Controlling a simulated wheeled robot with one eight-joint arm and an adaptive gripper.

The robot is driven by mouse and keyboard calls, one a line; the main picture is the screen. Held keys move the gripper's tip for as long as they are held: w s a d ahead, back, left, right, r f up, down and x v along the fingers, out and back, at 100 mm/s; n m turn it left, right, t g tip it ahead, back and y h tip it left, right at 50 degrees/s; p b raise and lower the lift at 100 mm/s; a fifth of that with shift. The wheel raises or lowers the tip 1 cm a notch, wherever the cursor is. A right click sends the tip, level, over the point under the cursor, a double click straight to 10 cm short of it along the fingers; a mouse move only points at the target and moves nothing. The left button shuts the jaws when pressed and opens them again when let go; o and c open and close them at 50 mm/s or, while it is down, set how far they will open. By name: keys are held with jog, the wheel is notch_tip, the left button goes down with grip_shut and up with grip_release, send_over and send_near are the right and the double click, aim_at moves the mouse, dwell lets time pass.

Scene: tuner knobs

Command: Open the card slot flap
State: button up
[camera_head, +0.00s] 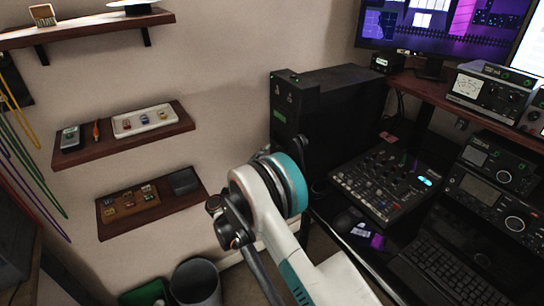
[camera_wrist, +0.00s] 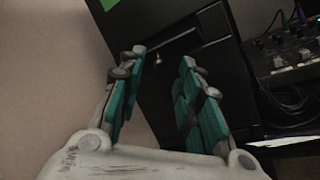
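A tall black case (camera_head: 345,100) stands against the wall in the head view, with a green label on its narrow front. In the wrist view the dark face of the case (camera_wrist: 220,75) fills the middle. A thin light line like a slot or flap edge (camera_wrist: 180,36) crosses it, with a small pale knob-like part (camera_wrist: 158,61) below; I cannot tell for sure which is the flap. My gripper (camera_wrist: 163,57) is open and empty, its teal-padded fingers spread before this face. Contact cannot be told. In the head view my arm hides the gripper.
A mixer (camera_head: 385,183) and a keyboard (camera_head: 445,270) lie on the desk to the right, with radios (camera_head: 490,90) beyond. Cables (camera_wrist: 285,100) hang beside the case. Wall shelves (camera_head: 130,135) are at left, and a grey bin (camera_head: 196,283) stands below.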

jog(key=shift+x, duration=1.1)
grip_shut()
jog(key=shift+w+d+f+n+t+h, duration=0.1)
jog(key=shift+f+n+t+h, duration=0.2)
jog(key=shift+t, duration=0.35)
jog(key=shift+f+n+t+h, duration=0.25)
jog(key=shift+n+t, duration=0.15)
jog(key=shift+t, duration=0.25)
grip_release()
